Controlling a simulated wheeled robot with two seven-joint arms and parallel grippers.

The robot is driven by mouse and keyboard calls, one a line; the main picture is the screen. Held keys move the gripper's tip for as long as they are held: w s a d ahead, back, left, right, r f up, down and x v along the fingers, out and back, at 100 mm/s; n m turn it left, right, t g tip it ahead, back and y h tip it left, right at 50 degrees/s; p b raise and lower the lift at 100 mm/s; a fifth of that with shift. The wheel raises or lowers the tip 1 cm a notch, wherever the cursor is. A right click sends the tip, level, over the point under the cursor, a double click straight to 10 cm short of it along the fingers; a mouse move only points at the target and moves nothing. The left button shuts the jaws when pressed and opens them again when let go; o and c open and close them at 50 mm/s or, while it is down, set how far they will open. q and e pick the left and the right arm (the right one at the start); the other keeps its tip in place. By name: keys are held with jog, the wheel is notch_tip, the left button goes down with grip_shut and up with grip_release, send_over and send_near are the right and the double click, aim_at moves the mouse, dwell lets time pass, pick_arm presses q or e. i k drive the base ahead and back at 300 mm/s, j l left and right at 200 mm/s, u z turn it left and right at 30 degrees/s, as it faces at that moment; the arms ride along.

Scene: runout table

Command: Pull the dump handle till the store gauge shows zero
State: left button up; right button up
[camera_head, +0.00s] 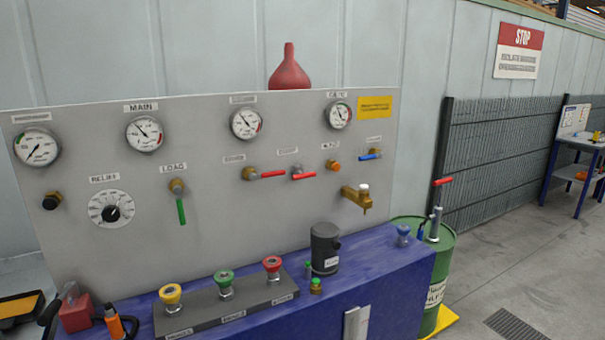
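A grey panel (100,245) carries several round gauges. One is labelled MAIN (145,133). The labels of the far-left gauge (37,147), the third gauge (246,124) and the right gauge (339,115) are too small to read surely. The third gauge's needle seems to point up and left. A green handle (181,211) under the LOAD label hangs straight down. Two red handles (272,174) (305,175) and a blue handle (371,156) lie about level. Their labels are blurred, so I cannot tell which handle is the dump handle. Neither gripper shows.
Yellow (170,294), green (224,278) and red (272,265) knobs stand on a block on the blue bench (385,265). A black canister (325,245) and brass tap (357,197) are near the right handles. A green drum (440,260) stands right. The floor beyond is open.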

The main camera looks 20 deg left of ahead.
aim_at(301, 175)
jog(key=i+u, duration=0.1)
jog(key=u, duration=0.35)
jog(key=i+l+u, duration=0.1)
jog(key=u, duration=0.4)
jog(key=i+l+u, duration=0.25)
jog(key=i+l, duration=0.15)
jog(key=l, duration=0.2)
jog(key=i+l+u, duration=0.15)
jog(key=l, duration=0.2)
jog(key=i+l+u, duration=0.1)
jog(key=l, duration=0.25)
jog(key=i+l+u, duration=0.3)
jog(key=l, duration=0.45)
jog(key=i+l, duration=0.1)
jog(key=l, duration=0.15)
jog(key=i+l, duration=0.15)
jog(key=l, duration=0.05)
